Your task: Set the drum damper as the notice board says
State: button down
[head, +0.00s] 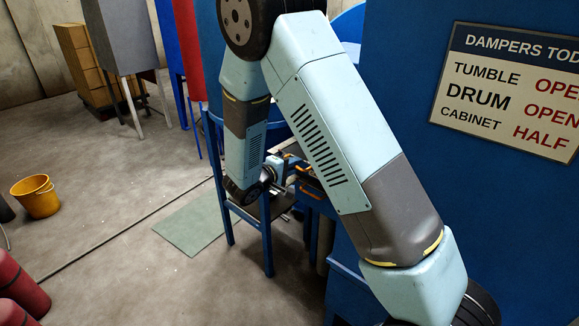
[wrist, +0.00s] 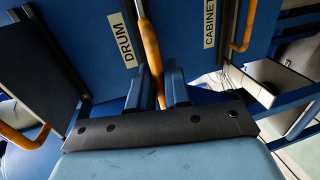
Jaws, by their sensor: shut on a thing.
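The notice board (head: 508,90) at the right of the head view is cut off by the frame edge. Its DRUM line reads OPEN, TUMBLE reads "OPE" and CABINET reads HALF. In the wrist view, the orange drum damper handle (wrist: 149,45) stands beside the DRUM label (wrist: 122,40). My gripper (wrist: 159,88) is shut on this handle, with one finger on each side of it. In the head view, my gripper is at the blue frame in the middle, small and partly hidden by my arm.
The orange cabinet handle (wrist: 247,28) is right of the CABINET label (wrist: 209,22). Another orange handle (wrist: 27,138) is at the left, its label unseen. Blue frame legs (head: 266,245) stand below. A yellow bucket (head: 37,196) and red cylinders (head: 20,285) are at left.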

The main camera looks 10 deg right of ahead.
jog(key=shift+s+a+f, duration=0.1)
jog(key=shift+s+f, duration=0.2)
jog(key=c, duration=1.4)
grip_release()
jog(key=shift+o, duration=0.3)
jog(key=shift+w+a+r, duration=0.1)
jog(key=shift+r, duration=0.05)
jog(key=shift+a, duration=0.1)
jog(key=v, duration=1.3)
jog(key=shift+s+a, duration=0.2)
jog(key=shift+s, duration=0.05)
jog(key=shift+r, duration=0.1)
